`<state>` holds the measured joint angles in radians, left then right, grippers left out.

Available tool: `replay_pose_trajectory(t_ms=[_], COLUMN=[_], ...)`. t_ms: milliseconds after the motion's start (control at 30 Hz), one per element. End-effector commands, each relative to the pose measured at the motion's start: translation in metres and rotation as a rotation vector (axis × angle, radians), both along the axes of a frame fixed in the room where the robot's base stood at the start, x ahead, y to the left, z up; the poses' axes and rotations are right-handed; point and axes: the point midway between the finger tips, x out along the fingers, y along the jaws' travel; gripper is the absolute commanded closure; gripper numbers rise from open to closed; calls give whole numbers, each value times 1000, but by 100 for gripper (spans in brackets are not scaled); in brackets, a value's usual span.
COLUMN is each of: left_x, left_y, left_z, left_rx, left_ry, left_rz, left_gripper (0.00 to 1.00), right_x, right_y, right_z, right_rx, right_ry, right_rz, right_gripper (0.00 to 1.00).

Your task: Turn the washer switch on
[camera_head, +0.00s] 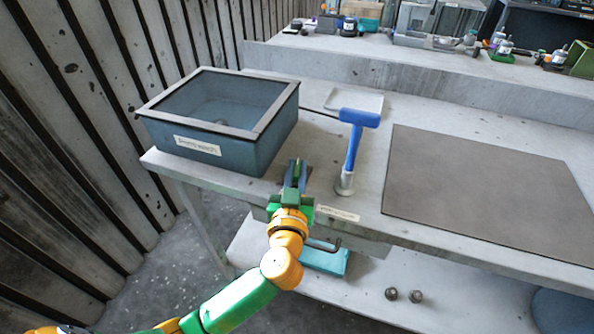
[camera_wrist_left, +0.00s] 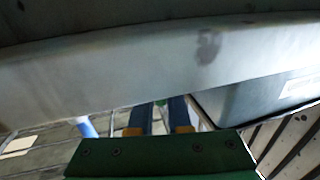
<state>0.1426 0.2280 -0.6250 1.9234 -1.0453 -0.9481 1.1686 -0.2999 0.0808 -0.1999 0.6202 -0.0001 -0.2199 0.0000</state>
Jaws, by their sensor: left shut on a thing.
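The washer is a blue-grey open-topped basin (camera_head: 220,115) with a dark rim and a white label (camera_head: 197,145), at the left end of the bench. Its side and label also show in the wrist view (camera_wrist_left: 235,103). My left gripper (camera_head: 296,170) is at the bench's front edge, just right of the basin's near corner. In the wrist view its two blue fingers (camera_wrist_left: 161,112) are close together, with a small green piece (camera_wrist_left: 161,102) between them. I cannot tell whether this piece is the washer switch. My right gripper is not in view.
A blue-headed hammer (camera_head: 354,145) stands upright in a holder to the right of my gripper. A brown mat (camera_head: 480,185) covers the bench's right part. A white tray (camera_head: 357,102) lies behind the hammer. A turquoise box (camera_head: 325,261) and two nuts (camera_head: 403,295) are on the lower shelf.

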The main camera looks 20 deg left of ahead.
Motion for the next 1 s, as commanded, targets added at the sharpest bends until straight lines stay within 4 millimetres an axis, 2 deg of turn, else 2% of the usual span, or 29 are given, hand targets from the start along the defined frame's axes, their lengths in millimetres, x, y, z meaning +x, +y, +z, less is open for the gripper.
replay_pose_trajectory(t_ms=[600,1000], left_x=[1,1], left_y=[2,1], left_z=[3,3], left_rx=[6,3], left_ry=[-1,-2], left_rz=[-541,-736], left_gripper=[100,100], right_x=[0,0], right_y=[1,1], right_z=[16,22], right_rx=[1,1], right_ry=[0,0], right_rz=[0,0], right_gripper=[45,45])
